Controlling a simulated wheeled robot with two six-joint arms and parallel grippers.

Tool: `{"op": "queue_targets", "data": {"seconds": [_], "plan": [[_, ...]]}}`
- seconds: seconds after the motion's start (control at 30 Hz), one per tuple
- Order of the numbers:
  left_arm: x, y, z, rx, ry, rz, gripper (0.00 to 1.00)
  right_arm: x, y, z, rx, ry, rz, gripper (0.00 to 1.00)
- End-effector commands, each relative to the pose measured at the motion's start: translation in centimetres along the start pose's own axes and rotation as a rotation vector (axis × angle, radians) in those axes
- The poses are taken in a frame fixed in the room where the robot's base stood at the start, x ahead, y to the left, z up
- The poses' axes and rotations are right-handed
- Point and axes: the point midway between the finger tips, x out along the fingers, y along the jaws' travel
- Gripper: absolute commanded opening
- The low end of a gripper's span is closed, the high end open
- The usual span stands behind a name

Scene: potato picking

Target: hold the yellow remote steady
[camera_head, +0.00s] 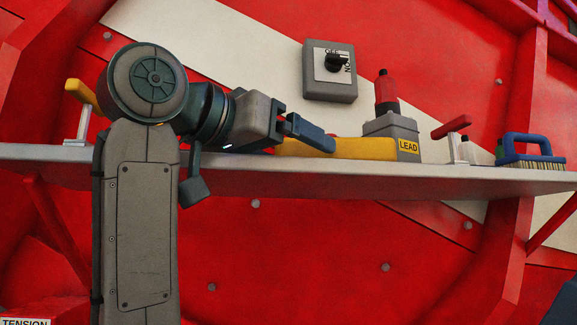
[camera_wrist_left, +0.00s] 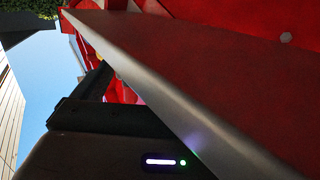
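The yellow remote (camera_head: 365,149) is a long yellow bar lying along the white shelf (camera_head: 330,182) in the head view. Its left part runs behind my left gripper (camera_head: 322,138), and its right end reaches the grey box. The gripper comes in from the left, low over the shelf, with a blue-grey finger overlapping the remote in the picture. I see only one finger clearly; whether they touch or grip the remote cannot be told. The left wrist view shows the shelf edge (camera_wrist_left: 170,95) very close, with no fingertips or remote visible. My right gripper is not seen.
A grey box labelled LEAD (camera_head: 390,127) with a red bottle (camera_head: 386,90) stands right of the gripper. Beyond are a red-handled tool (camera_head: 452,128) and a blue brush (camera_head: 530,150). A yellow-handled tool (camera_head: 82,97) stands far left. A switch box (camera_head: 330,71) hangs above.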

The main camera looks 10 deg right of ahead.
Motion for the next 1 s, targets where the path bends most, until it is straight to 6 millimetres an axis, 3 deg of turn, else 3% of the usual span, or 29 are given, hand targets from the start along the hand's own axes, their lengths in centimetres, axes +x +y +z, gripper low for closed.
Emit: {"op": "queue_targets", "data": {"seconds": [0.4,0.63,0.87,0.9,1.0], "plan": [[0.37,0.04,-0.09,0.001,0.0,0.0,0.91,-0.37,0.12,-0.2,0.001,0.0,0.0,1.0],[0.37,0.03,-0.08,0.0,0.0,0.0,0.45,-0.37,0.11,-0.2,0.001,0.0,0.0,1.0],[0.37,0.03,-0.06,0.0,0.0,0.0,0.1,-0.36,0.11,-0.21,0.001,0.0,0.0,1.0],[0.37,0.03,-0.06,0.0,0.0,0.0,0.0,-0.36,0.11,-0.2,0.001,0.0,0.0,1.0],[0.37,0.03,-0.06,0.0,0.0,0.0,0.0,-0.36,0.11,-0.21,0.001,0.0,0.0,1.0]]}}
